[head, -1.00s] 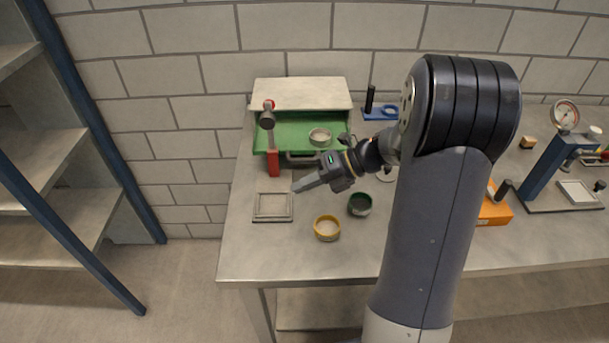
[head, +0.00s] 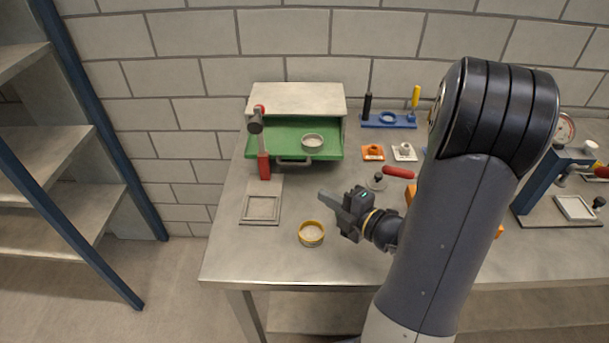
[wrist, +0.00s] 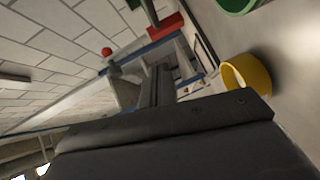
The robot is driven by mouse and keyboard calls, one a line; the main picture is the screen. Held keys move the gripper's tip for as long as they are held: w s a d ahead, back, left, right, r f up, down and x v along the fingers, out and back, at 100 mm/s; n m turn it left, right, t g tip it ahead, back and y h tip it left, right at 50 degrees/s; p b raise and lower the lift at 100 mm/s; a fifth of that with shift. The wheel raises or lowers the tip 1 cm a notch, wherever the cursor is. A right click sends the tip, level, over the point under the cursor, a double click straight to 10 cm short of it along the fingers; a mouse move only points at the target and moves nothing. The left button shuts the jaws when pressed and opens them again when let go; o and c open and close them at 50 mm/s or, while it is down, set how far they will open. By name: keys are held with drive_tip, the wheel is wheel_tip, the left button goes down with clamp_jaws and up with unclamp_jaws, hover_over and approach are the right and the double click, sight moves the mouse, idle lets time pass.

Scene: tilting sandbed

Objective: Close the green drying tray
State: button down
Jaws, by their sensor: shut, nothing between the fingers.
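The green drying tray (head: 277,137) sticks out from under a pale grey cabinet top (head: 297,98) at the back left of the bench, so it stands open.
A red-based lever clamp (head: 263,165) stands at the tray's front left, near the square frame (head: 261,208). A yellow-rimmed dish (head: 311,233) is close to my gripper; it shows in the wrist view (wrist: 247,77). A blue stand (head: 388,120) is behind.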

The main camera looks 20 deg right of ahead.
approach(288, 166)
drive_tip(key=a, duration=0.2)
drive_tip(key=a+p, duration=0.1)
drive_tip(key=a, duration=0.1)
drive_tip(key=shift+w, duration=0.4)
drive_tip(key=w, duration=0.3)
drive_tip(key=shift+w+d+f+p, duration=0.15)
drive_tip(key=shift+d+f+p, duration=0.15)
drive_tip(key=shift+f+p, duration=0.1)
drive_tip(key=shift+w+d+f, duration=0.15)
drive_tip(key=shift+w+f, duration=0.05)
drive_tip(key=shift+w, duration=0.3)
